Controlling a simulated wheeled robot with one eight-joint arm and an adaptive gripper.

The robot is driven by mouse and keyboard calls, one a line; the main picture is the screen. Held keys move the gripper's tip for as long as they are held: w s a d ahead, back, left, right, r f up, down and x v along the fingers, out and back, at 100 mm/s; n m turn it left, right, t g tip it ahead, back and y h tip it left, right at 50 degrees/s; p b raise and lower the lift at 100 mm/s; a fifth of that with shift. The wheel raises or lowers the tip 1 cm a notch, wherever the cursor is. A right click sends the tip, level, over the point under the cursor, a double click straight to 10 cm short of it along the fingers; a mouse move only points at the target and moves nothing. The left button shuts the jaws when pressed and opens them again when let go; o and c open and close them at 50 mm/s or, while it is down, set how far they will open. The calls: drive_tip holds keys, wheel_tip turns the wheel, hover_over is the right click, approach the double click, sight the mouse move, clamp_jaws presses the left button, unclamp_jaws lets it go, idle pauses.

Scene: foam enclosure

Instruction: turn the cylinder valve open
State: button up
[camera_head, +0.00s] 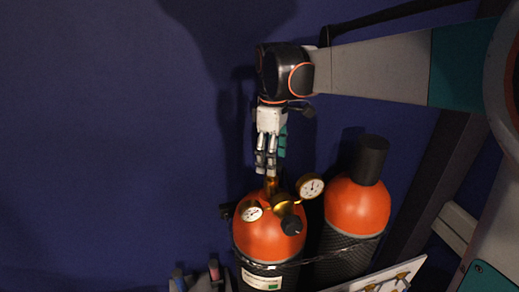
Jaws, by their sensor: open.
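The near gas cylinder (260,235) has an orange shoulder, a dark body and a white-green label. A brass valve (270,186) rises from its top. A regulator with two round gauges, one on the left (250,211) and one on the right (311,186), sits at the valve, with a black knob (291,225) in front. My gripper (265,168) points down from above, and its open fingertips overlap the top of the valve in this view. I cannot tell whether they touch it. The fingers hide the valve's upper end.
A second orange-shouldered cylinder (357,207) with a black cap (370,159) stands close on the right. A strap (330,252) runs around both cylinders. Dark blue wall (110,130) fills the left.

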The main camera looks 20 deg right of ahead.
wheel_tip(320, 180, up, 12)
drive_tip(key=shift+f, duration=0.15)
idle(0.5)
